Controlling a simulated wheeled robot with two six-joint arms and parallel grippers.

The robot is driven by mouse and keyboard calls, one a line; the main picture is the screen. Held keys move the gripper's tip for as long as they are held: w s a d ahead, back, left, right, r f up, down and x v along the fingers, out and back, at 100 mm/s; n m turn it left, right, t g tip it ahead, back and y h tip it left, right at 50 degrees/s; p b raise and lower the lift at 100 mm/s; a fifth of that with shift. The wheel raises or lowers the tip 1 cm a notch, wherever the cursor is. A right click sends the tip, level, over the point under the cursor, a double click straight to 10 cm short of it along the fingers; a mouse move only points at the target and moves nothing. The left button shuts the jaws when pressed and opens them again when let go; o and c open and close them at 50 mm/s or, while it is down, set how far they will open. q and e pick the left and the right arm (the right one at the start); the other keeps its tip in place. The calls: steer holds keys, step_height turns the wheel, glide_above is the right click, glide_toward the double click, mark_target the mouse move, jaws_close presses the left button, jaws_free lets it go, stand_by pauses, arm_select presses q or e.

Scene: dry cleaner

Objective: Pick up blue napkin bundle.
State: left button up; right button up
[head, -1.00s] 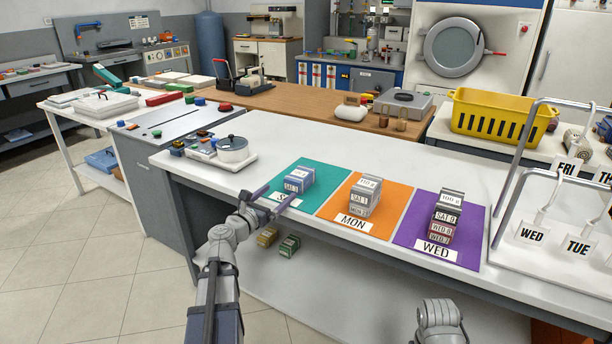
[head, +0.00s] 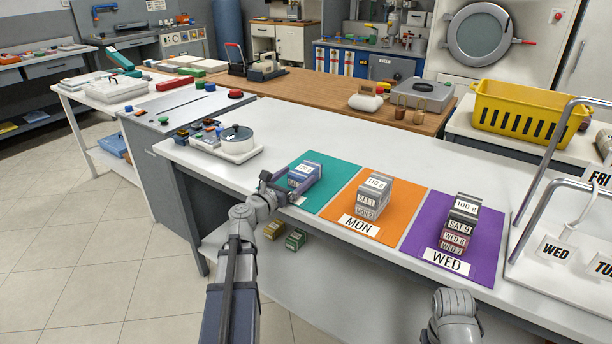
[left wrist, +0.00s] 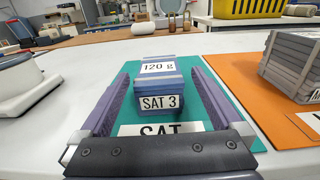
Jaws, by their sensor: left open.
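The blue napkin bundle (head: 304,175) sits on the teal mat (head: 331,172) at the left of the three mats. In the left wrist view the bundle (left wrist: 158,90) shows the labels "120 g" and "SAT 3". My left gripper (head: 285,184) is open at the near side of the bundle. In the left wrist view its two fingers (left wrist: 158,110) reach forward on the left and right of the bundle, with visible gaps on both sides. Of my right arm only a link shows at the bottom of the head view; its gripper is out of view.
A grey bundle stack (head: 371,197) stands on the orange mat (head: 343,206), and another stack (head: 459,226) on the purple mat (head: 487,243). A white tray with a pot (head: 236,138) is at left. A hanging rack (head: 527,207) stands at right. Small boxes (head: 295,240) lie on the lower shelf.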

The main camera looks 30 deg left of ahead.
mark_target(308, 167)
arm_select(q)
steer(key=shift+w+d+f, duration=0.1)
steer(key=shift+w+f, duration=0.05)
steer(key=shift+w, duration=1.65)
steer(key=shift+w+f, duration=0.1)
steer(key=shift+w, duration=1.65)
steer(key=shift+c, duration=0.4)
steer(key=c, duration=1.3)
steer(key=shift+o, duration=0.2)
steer(key=shift+r, duration=0.1)
step_height(308, 167, up, 10)
steer(key=p, duration=0.9)
steer(key=shift+p, duration=0.35)
